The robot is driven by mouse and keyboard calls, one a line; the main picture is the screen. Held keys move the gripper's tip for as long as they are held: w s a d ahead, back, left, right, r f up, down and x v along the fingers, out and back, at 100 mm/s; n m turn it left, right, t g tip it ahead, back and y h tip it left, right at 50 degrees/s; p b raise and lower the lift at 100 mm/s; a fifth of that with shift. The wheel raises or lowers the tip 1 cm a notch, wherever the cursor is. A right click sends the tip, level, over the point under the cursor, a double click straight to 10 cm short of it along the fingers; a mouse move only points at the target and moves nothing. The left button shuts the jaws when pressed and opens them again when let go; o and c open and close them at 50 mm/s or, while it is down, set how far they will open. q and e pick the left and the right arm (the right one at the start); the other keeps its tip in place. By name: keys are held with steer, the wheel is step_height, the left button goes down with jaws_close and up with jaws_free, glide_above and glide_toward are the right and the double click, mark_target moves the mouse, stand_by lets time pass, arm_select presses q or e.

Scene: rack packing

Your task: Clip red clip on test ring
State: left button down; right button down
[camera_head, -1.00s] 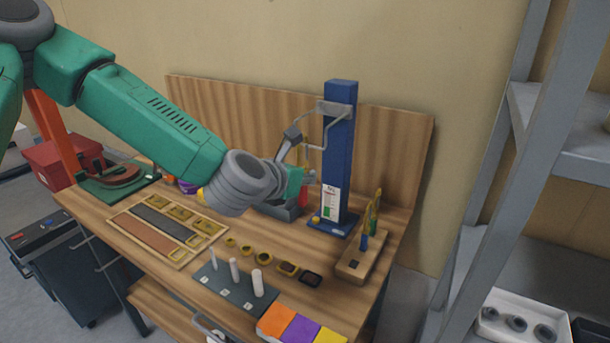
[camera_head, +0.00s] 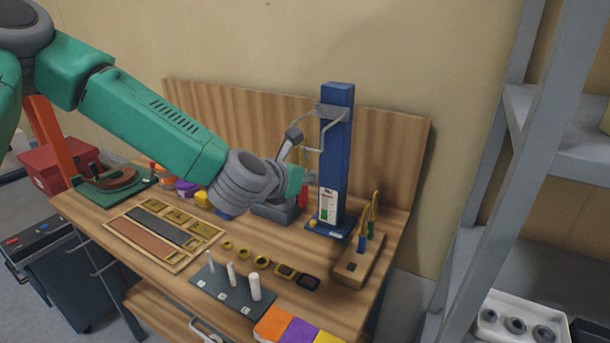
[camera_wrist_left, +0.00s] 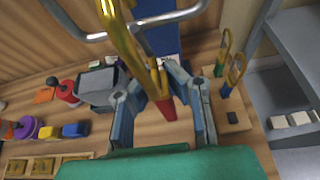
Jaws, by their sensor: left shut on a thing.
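My left gripper (camera_head: 303,180) is beside the blue test column (camera_head: 336,150), at its left. The left wrist view shows its two grey fingers (camera_wrist_left: 163,95) shut on the red clip, which has a red base (camera_wrist_left: 167,108) and a long yellow loop (camera_wrist_left: 125,40). The test ring is a bent metal bar (camera_head: 312,149) on the column's upper part; in the left wrist view the bar (camera_wrist_left: 165,20) runs behind the clip's yellow loop. I cannot tell whether the clip touches or encloses it. The head view hardly shows the clip. My right gripper is not in view.
A wooden block (camera_head: 350,266) with blue and green clips (camera_head: 368,220) stands right of the column. A dark peg board (camera_head: 228,290), small yellow rings (camera_head: 243,253) and a sorting tray (camera_head: 130,240) are in front. A grey bin (camera_head: 270,211) sits below the gripper.

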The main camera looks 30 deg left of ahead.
arm_select(q)
steer(key=shift+w, duration=0.7)
stand_by(0.6)
steer(key=shift+w+f+b, duration=0.15)
steer(key=shift+f+b, duration=0.65)
steer(key=shift+b, duration=0.25)
steer(key=shift+f+b, duration=0.25)
steer(key=shift+b, duration=0.15)
stand_by(1.0)
